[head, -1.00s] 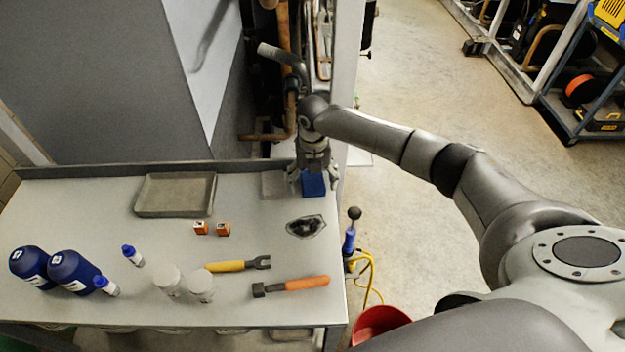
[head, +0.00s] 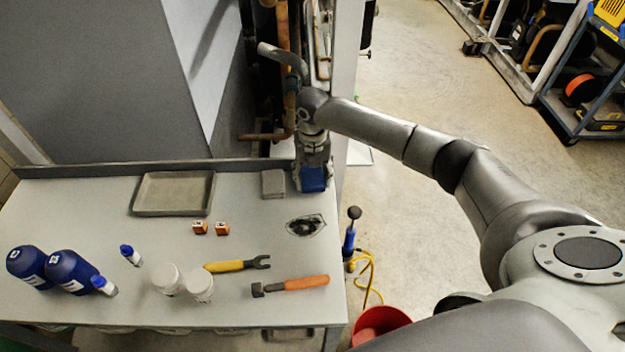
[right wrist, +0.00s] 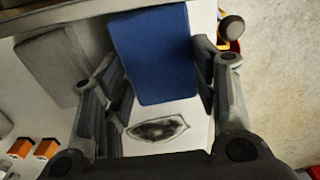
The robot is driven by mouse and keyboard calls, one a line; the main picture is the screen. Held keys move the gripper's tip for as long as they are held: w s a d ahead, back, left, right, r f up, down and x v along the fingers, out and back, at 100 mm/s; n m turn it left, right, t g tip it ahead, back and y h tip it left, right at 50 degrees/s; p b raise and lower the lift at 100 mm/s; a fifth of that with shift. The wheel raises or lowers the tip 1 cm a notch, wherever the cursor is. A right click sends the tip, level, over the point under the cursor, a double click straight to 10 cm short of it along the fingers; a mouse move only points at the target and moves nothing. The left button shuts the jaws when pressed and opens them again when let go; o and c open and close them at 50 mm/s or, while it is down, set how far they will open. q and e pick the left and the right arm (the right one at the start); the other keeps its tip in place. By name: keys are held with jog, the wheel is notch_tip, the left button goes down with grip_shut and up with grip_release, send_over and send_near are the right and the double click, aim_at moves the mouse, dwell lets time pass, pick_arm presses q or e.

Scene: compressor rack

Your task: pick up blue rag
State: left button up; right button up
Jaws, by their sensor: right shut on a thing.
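The blue rag (head: 313,179) is a folded block at the back right corner of the workbench (head: 240,275). My right gripper (head: 312,184) is over it with its fingers on either side and is shut on it. In the right wrist view the blue rag (right wrist: 155,55) fills the space between the two fingers of my right gripper (right wrist: 160,85). I cannot tell whether the rag is clear of the bench top. My left gripper is not in view.
A grey folded rag (head: 273,184) lies just left of the blue one. A dark-stained patch (head: 306,225) is in front. Pipes (head: 285,80) rise behind.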

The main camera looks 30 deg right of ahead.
jog(key=s+r+b, duration=0.3)
jog(key=s+r, duration=0.8)
jog(key=s, duration=0.3)
jog(key=shift+r, duration=0.3)
jog(key=shift+d, duration=0.1)
